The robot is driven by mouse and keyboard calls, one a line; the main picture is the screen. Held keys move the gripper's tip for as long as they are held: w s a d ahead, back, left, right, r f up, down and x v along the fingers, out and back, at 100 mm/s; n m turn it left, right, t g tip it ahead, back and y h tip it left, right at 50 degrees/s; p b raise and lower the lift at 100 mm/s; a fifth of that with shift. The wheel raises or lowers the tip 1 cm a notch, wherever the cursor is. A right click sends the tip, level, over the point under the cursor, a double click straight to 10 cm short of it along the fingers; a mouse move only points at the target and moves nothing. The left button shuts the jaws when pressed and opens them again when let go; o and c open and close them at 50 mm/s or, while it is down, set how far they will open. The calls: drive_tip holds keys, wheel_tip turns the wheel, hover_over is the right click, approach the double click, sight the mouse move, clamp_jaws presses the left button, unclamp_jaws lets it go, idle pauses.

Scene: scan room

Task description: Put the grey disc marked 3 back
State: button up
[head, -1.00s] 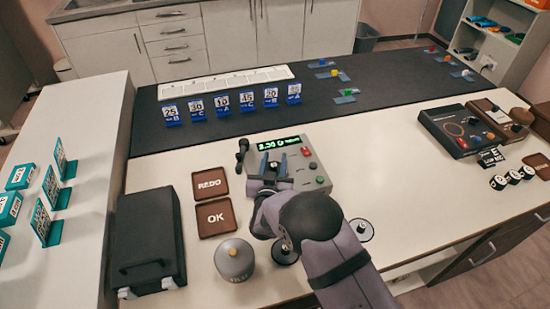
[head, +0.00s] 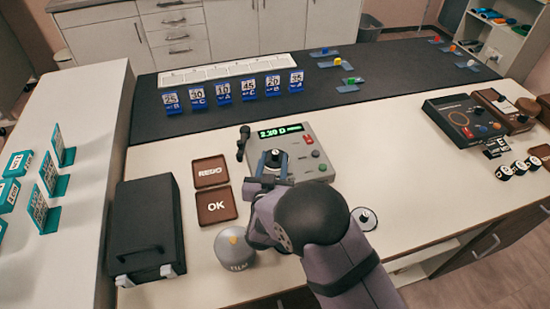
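My gripper (head: 271,166) is over the grey device (head: 313,150) with the lit green readout. Its fingers are on either side of a small dark round part with a pale mark, and I cannot tell whether they grip it. A pale grey disc with a dark knob (head: 364,218) lies on the white table, right of my arm. No number 3 is readable on any disc, so I cannot tell which one is marked 3. My forearm hides part of the table in front of the device.
Brown REDO (head: 210,171) and OK (head: 216,206) trays lie left of the device. A grey lidded pot (head: 234,250) and a black case (head: 146,228) stand near my arm. Blue number cards (head: 223,93) stand behind. A black box (head: 465,122) is at right.

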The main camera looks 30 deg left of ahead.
sight(275, 156)
drive_tip(key=shift+s+f+b, duration=0.15)
drive_tip(key=shift+s+b, duration=0.05)
drive_tip(key=shift+b, duration=0.15)
drive_tip(key=b+v, duration=0.2)
drive_tip(key=b, duration=0.1)
drive_tip(key=shift+s+d+f, duration=0.2)
drive_tip(key=shift+s, duration=0.2)
drive_tip(key=shift+s+d, duration=0.15)
drive_tip(key=shift+w+r, duration=0.15)
drive_tip(key=shift+w, duration=0.3)
drive_tip(key=shift+w+a+p, duration=0.35)
drive_tip(key=shift+w+a, duration=0.05)
drive_tip(key=shift+w, duration=0.15)
drive_tip(key=shift+w+a, duration=0.15)
drive_tip(key=shift+w, duration=0.2)
drive_tip(key=shift+p+x, duration=0.95)
drive_tip(key=shift+x, duration=1.3)
